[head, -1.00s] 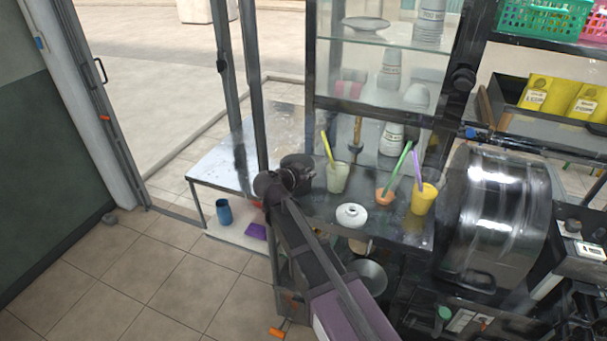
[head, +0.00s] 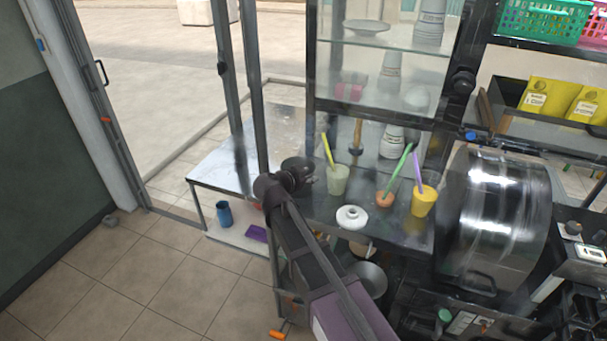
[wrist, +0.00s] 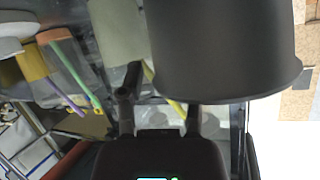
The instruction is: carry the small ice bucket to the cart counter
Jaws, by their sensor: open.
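The small ice bucket, a dark grey round bucket (wrist: 222,50), fills the upper right of the wrist view, which shows things upside down. In the head view only a dark part of it (head: 294,162) shows behind my gripper (head: 303,178). In the wrist view my gripper (wrist: 160,108) is open. Its right finger overlaps the bucket's rim and its left finger is beside the bucket. I cannot tell whether they touch it. The dark cart counter (head: 400,234) lies right of my gripper in the head view.
On the counter stand a pale green cup (head: 338,181), an orange cup (head: 385,197) and a yellow cup (head: 423,203), with straws, and a white ring-shaped piece (head: 351,217). A metal drum (head: 495,225) stands right.

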